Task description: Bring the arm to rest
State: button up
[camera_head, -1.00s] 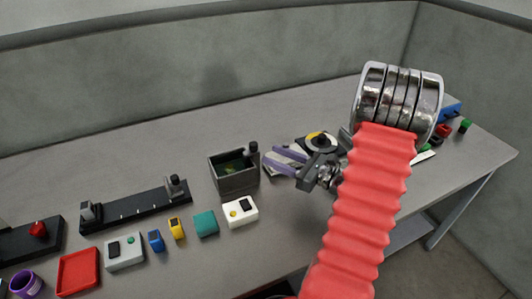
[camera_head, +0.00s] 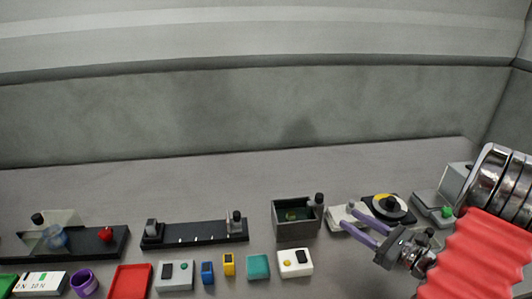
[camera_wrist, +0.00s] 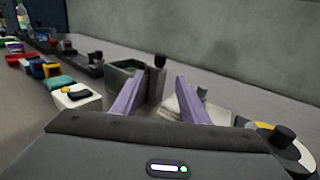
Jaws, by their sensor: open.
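My gripper (camera_head: 358,222) has two purple fingers, spread apart with nothing between them. In the head view it is at the right, over the bench by a pale flat device. In the wrist view the fingers (camera_wrist: 155,100) point toward a dark open box and the pale device. My red ribbed arm (camera_head: 480,260) with metal rings comes in from the right. I cannot tell whether the fingers touch anything.
The dark open box (camera_head: 297,221) stands left of the fingers. A white block (camera_head: 295,262), a teal block (camera_head: 258,267) and a black rail (camera_head: 195,234) lie further left. A device with a black knob (camera_head: 388,207) is close on the right. The back of the bench is clear.

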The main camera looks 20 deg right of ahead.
jog(key=a+r+n+g+y, duration=0.25)
jog(key=a+n+g, duration=0.3)
jog(key=a, duration=0.45)
jog(key=a+r+n+g+y, duration=0.1)
jog(key=a+n+g+y, duration=0.25)
jog(key=a+n, duration=0.45)
jog(key=s+a+r+n+g+h, duration=0.1)
jog(key=s+a+n+g+h, duration=0.25)
jog(key=a+n, duration=0.3)
jog(key=s+a+r+n+g+h, duration=0.25)
jog(key=s+a+n+h, duration=0.2)
jog(key=a, duration=0.25)
jog(key=shift+s+r+n+t+h, duration=0.4)
jog(key=shift+r+n+t+h, duration=0.35)
jog(key=shift+n, duration=0.55)
jog(key=shift+s+r+n+t+h, duration=0.5)
jog(key=shift+r+n, duration=0.35)
jog(key=shift+n, duration=0.4)
jog(key=shift+s+r+n+t+h, duration=0.35)
jog(key=shift+r+n+t+h, duration=0.35)
jog(key=shift+n, duration=0.6)
jog(key=shift+s+r, duration=0.1)
jog(key=shift+s, duration=0.05)
